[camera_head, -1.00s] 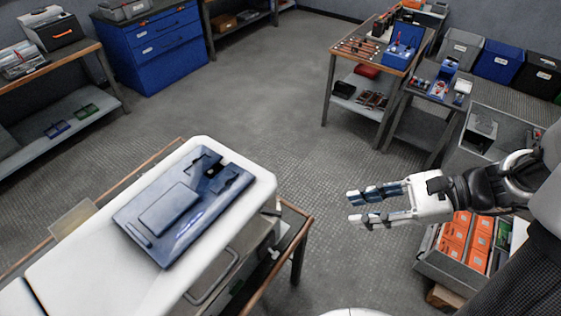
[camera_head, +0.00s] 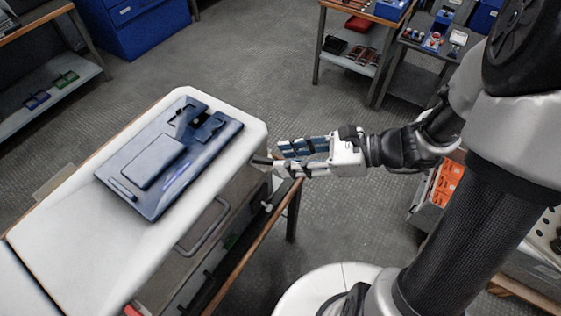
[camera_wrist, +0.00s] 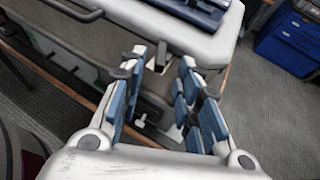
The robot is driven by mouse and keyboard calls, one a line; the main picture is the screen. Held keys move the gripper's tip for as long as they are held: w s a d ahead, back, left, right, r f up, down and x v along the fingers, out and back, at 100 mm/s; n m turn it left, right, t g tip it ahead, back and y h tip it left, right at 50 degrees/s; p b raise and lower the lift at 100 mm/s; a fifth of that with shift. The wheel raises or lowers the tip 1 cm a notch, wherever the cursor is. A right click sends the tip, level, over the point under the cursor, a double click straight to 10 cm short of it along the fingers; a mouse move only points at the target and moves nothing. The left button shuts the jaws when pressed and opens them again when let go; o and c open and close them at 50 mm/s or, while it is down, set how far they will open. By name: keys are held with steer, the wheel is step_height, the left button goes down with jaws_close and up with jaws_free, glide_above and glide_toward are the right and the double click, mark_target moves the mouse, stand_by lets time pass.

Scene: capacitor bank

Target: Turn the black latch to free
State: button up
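A white-topped unit (camera_head: 75,245) stands at the left in the head view, with a blue panel (camera_head: 150,165) on top. A small dark piece that looks like the black latch (camera_wrist: 160,54) hangs at the edge of the white top in the wrist view. It lies just beyond and between my fingertips; I cannot tell whether they touch it. My gripper (camera_head: 279,155) is open, with nothing held, beside the unit's right edge. It also shows in the wrist view (camera_wrist: 162,62), its blue-padded fingers apart on either side. In the head view the latch is not clear behind the fingertips.
Below the white top are the unit's grey side and a wood-edged frame (camera_head: 262,242). A blue drawer cabinet (camera_head: 135,22) and a side table with parts (camera_head: 350,60) stand farther back. The floor between is clear.

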mark_target(263, 160)
steer(key=shift+b+x, duration=0.3)
steer(key=shift+x, duration=1.1)
steer(key=shift+c, duration=0.2)
jaws_close()
